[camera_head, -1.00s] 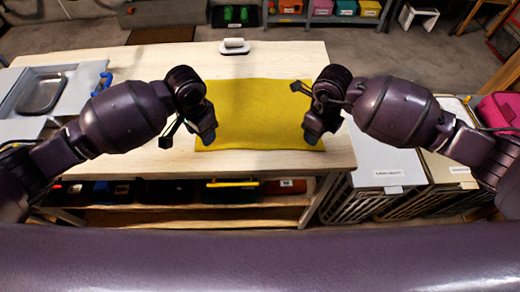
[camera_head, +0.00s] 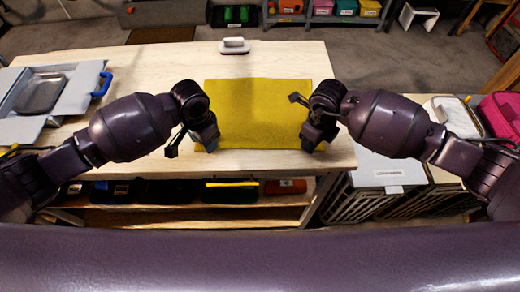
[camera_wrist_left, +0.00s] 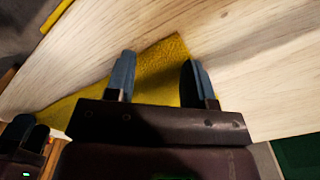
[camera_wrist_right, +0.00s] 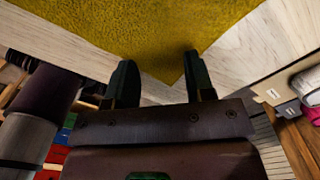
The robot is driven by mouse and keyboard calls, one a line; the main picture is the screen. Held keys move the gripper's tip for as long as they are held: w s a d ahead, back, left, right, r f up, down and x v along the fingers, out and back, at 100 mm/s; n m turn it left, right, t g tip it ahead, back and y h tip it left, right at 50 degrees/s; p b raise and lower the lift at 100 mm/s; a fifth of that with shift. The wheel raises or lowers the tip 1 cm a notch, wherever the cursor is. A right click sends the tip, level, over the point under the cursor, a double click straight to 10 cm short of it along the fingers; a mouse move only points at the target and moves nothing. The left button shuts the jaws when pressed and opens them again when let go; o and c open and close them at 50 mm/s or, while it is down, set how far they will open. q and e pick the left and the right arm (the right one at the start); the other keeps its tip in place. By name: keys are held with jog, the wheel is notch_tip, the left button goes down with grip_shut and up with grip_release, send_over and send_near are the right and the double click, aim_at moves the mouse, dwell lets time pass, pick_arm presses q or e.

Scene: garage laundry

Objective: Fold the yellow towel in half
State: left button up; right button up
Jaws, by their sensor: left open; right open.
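The yellow towel (camera_head: 258,110) lies flat and spread out on the wooden table in the head view. My left gripper (camera_head: 211,145) is at its near left corner and my right gripper (camera_head: 312,142) at its near right corner. In the left wrist view, a towel corner (camera_wrist_left: 165,72) lies between the open blue-grey fingers (camera_wrist_left: 157,80). In the right wrist view, the towel (camera_wrist_right: 160,35) has a corner pointing between the open fingers (camera_wrist_right: 158,82). Neither gripper is closed on the cloth. I cannot tell whether the fingertips touch it.
A white iron-like item (camera_head: 234,46) stands at the table's far edge. A grey tray (camera_head: 42,94) lies on the left. The wooden table (camera_head: 300,62) is bare around the towel. Lidded baskets (camera_head: 388,172) stand on the right, and a shelf (camera_head: 195,215) holds boxes below.

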pick_arm(q)
jog(key=shift+f, duration=0.1)
grip_shut()
pick_arm(e)
jog(key=shift+f, duration=0.1)
grip_shut()
dwell(0.3)
